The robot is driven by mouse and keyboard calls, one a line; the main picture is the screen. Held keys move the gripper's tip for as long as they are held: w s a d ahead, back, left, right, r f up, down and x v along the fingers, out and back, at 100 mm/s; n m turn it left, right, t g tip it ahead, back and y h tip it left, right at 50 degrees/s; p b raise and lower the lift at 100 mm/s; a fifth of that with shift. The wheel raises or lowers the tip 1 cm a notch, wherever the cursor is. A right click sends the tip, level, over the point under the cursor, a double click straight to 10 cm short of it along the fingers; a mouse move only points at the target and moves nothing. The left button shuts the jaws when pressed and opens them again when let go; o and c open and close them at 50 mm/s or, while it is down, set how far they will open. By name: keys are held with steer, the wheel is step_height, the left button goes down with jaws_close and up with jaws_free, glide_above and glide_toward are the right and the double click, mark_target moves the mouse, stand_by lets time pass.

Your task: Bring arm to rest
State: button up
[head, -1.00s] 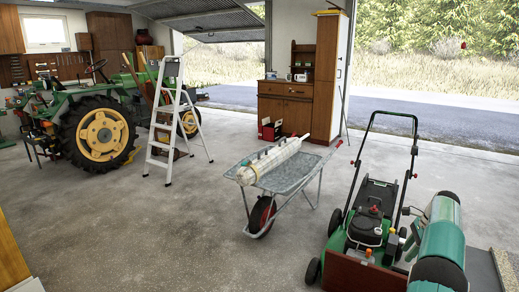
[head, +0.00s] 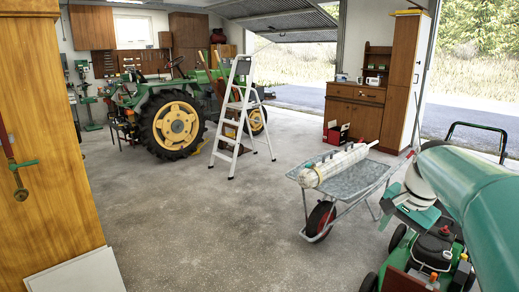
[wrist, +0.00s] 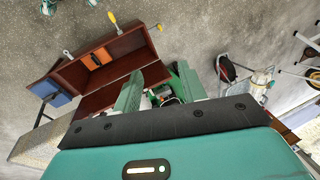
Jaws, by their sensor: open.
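My green arm (head: 485,200) reaches into the right side of the head view, above the lawn mower. My gripper (wrist: 158,88) shows in the wrist view as two green fingers standing apart with a gap between them. It is open, and I see nothing held. Green and dark parts, likely of the mower, show beyond the fingers. In the head view the arm partly covers the lawn mower (head: 432,250).
A wheelbarrow (head: 365,180) with a long pale object on it stands left of the mower. A stepladder (head: 238,110) and a green tractor (head: 175,125) stand farther back. A wooden cabinet (head: 45,130) is close at left. Open concrete floor lies between.

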steer(key=s+a+f+n+t, duration=0.1)
steer(key=s+a+f+n, duration=0.1)
steer(key=s+a+n, duration=0.3)
steer(key=s+a+f+n+t, duration=0.1)
steer(key=s+a+f+n, duration=0.2)
steer(key=s+a, duration=0.9)
steer(key=s+n, duration=0.2)
steer(key=n, duration=0.1)
steer(key=shift+s+a+f+h, duration=0.2)
steer(key=shift+s+f+h, duration=0.15)
steer(key=shift+h, duration=0.05)
steer(key=shift+c, duration=0.5)
